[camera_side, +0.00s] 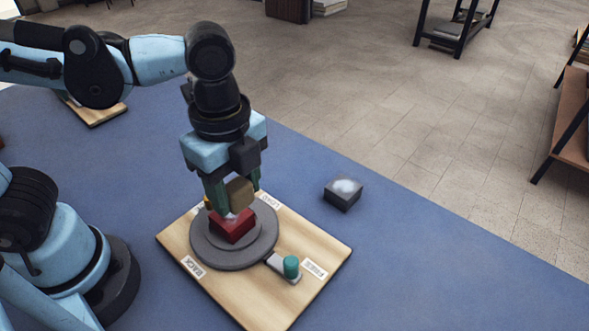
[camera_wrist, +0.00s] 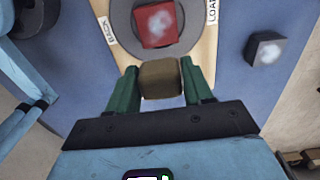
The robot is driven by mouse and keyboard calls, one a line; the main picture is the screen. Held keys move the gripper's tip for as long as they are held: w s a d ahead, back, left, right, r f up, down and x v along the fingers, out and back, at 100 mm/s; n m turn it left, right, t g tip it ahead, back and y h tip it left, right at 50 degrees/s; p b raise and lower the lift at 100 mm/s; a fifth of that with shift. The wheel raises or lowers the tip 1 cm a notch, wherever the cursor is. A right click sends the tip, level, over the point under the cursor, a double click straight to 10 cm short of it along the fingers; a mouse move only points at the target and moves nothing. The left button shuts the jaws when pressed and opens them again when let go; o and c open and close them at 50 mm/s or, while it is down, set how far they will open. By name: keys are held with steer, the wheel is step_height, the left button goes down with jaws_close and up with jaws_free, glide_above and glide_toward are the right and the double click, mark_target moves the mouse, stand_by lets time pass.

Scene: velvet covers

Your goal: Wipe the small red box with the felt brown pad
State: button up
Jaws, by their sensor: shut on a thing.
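The small red box (camera_side: 233,228) sits on a round grey turntable (camera_side: 207,254) on a wooden board. In the wrist view the red box (camera_wrist: 157,23) has a whitish smudge on its top. My gripper (camera_side: 231,192) is shut on the felt brown pad (camera_side: 239,192). The pad (camera_wrist: 160,79) shows between the green fingers in the wrist view. In the side view the pad is just above the red box's top; I cannot tell whether they touch.
A dark grey box (camera_side: 343,194) with a whitish smudge on top stands on the blue surface, right of the board (camera_side: 322,252). A teal knob (camera_side: 291,266) on a grey lever sticks out from the turntable. Labels mark the board's edges.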

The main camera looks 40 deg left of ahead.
mark_target(239, 224)
step_height(239, 224, down, 5)
steer(key=shift+f, duration=0.15)
steer(key=shift+a+f, duration=0.1)
steer(key=shift+a, duration=0.15)
steer(key=shift+c, duration=0.3)
steer(key=shift+a+f, duration=0.1)
steer(key=shift+a, duration=2.6)
steer(key=shift+d, duration=3.1)
steer(key=shift+s+a, duration=0.1)
steer(key=shift+a, duration=3)
steer(key=shift+d, duration=3.1)
steer(key=shift+a+r, duration=0.15)
steer(key=shift+r, duration=4)
